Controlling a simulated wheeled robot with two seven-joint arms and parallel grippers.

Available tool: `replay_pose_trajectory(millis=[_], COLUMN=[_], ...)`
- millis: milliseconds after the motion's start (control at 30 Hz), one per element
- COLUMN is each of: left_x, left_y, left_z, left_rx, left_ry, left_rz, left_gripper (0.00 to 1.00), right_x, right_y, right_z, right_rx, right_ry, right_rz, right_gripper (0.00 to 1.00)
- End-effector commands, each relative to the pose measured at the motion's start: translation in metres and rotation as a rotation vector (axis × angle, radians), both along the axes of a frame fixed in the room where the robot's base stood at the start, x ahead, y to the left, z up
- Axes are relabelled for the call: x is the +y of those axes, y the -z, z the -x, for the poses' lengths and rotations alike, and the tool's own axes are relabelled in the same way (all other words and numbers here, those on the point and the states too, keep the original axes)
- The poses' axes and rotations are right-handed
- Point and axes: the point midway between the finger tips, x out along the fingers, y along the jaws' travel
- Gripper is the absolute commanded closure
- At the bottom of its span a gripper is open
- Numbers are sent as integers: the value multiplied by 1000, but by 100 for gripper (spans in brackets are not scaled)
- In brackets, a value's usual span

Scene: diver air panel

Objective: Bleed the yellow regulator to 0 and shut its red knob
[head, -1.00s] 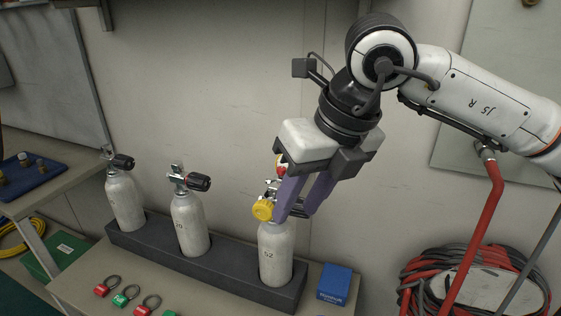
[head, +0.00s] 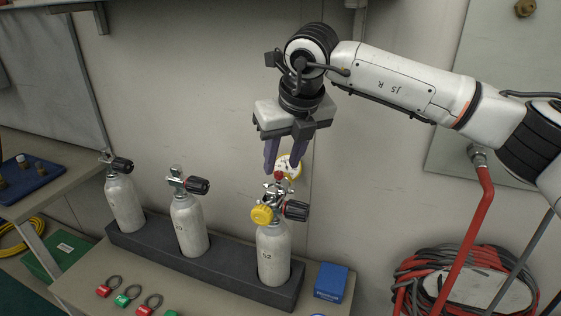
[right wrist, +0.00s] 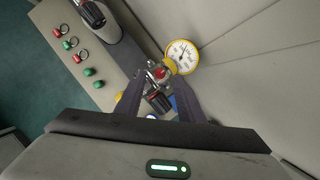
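The yellow regulator (head: 262,214) sits on the rightmost white cylinder (head: 274,258). Its small red knob (head: 279,176) is on top, and its yellow-rimmed gauge (head: 289,165) is behind. In the right wrist view the red knob (right wrist: 158,72) lies just ahead of the fingers, beside the gauge (right wrist: 183,56); its needle is too small to read surely. The cylinder's black valve knob (head: 296,210) points right. My right gripper (head: 281,169) is above the regulator, its purple fingers apart and empty, around neither knob as far as I can tell. My left gripper is not in view.
Two more cylinders (head: 188,226) (head: 124,203) stand in the same dark rack (head: 150,240). Coloured tags with rings (head: 128,295) lie in front, and a blue box (head: 331,282) stands to the right. A red pipe (head: 468,230) and coiled hoses are at far right.

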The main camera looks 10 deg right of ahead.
Motion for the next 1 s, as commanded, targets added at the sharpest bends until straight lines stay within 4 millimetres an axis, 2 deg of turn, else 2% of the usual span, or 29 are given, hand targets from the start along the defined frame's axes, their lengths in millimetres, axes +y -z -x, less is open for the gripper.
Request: replay_pose_trajectory(millis=[200, 567, 767, 1000], left_x=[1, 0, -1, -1], left_y=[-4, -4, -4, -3], left_z=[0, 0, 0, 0], left_rx=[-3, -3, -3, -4], left_ry=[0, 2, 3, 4], left_rz=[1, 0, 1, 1], left_gripper=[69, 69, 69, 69], right_x=[2, 2, 2, 2], right_y=[22, 26, 26, 26], right_z=[-9, -10, -10, -10], right_rx=[-1, -2, -2, -2], right_ry=[1, 1, 1, -8], right_rz=[-1, -2, -2, -2], right_gripper=[65, 65, 99, 100])
